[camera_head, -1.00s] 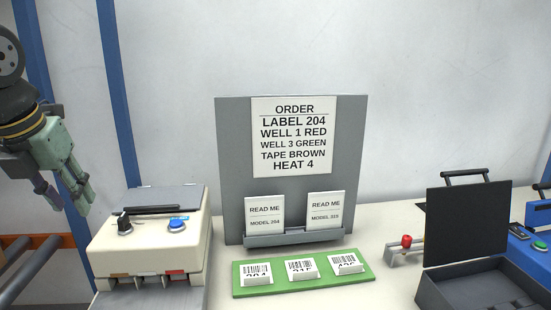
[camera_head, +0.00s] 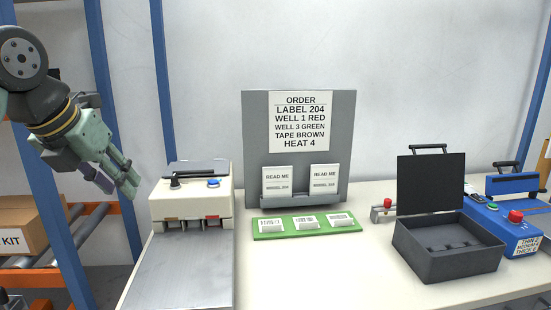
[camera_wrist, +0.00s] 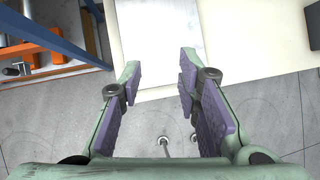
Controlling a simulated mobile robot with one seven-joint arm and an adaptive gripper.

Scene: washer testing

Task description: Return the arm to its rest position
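My gripper (camera_head: 118,186) hangs at the left of the head view, left of the cream machine and clear of the table. It is pale green with purple finger pads. In the wrist view my gripper (camera_wrist: 158,85) has its two fingers wide apart with nothing between them. Below it the wrist view shows the grey floor (camera_wrist: 50,130) and the edge of the white table (camera_wrist: 245,50).
A cream machine (camera_head: 190,203) with a metal plate (camera_head: 185,270) stands at the table's left. An order board (camera_head: 250,150), green label tray (camera_head: 262,232), open black case (camera_head: 440,262) and blue machine (camera_head: 510,235) stand rightward. A shelf with a box (camera_head: 28,222) is at far left.

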